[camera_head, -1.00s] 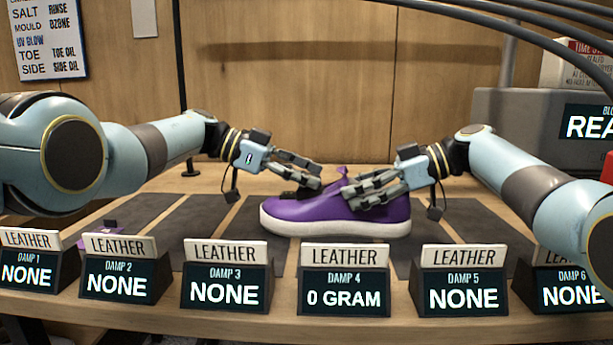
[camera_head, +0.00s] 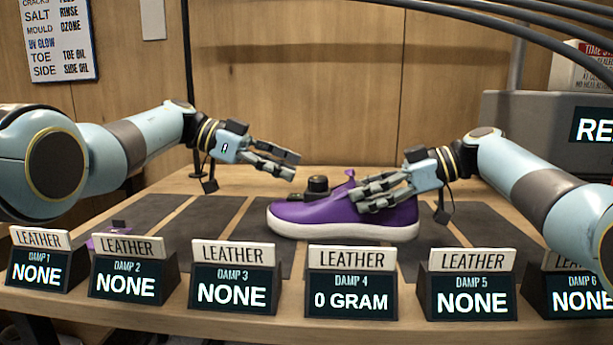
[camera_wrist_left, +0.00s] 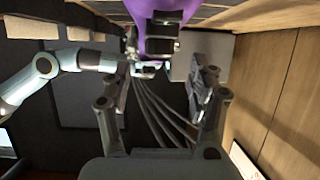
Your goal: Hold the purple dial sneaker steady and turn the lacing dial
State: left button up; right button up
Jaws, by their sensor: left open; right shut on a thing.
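The purple sneaker (camera_head: 300,212) with a white sole sits upright on the dark mats, toe to the left, behind the DAMP 4 stand. Its black lacing dial (camera_head: 318,184) stands up on top, uncovered. My right gripper (camera_head: 368,192) is shut on the sneaker near its heel, and its fingers hide part of that side. My left gripper (camera_head: 288,166) is open and empty, above and left of the dial and apart from it. In the left wrist view, its two fingers (camera_wrist_left: 160,95) are spread wide, with the purple sneaker (camera_wrist_left: 155,40) beyond them near the top edge.
A row of small display stands (camera_head: 235,290) with LEATHER signs lines the table's front edge. A small purple item (camera_head: 108,240) lies on the mat at the left. A grey machine (camera_head: 530,125) stands at the back right.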

pick_arm(q)
jog(key=v, duration=0.6)
jog(key=shift+a, duration=0.15)
notch_tip(320, 180, up, 6)
jog(key=w+n+t+y, duration=0.2)
jog(key=w+n+t, duration=0.1)
jog(key=n+t, duration=0.25)
jog(key=s+d+f+n+t+y, duration=0.1)
jog(key=s+d+n+t, duration=0.2)
jog(key=s, duration=0.5)
send_near(312, 179)
jog(key=shift+m, duration=0.35)
jog(key=x, duration=1)
jog(key=shift+w+d, duration=0.15)
jog(key=shift+w, duration=0.05)
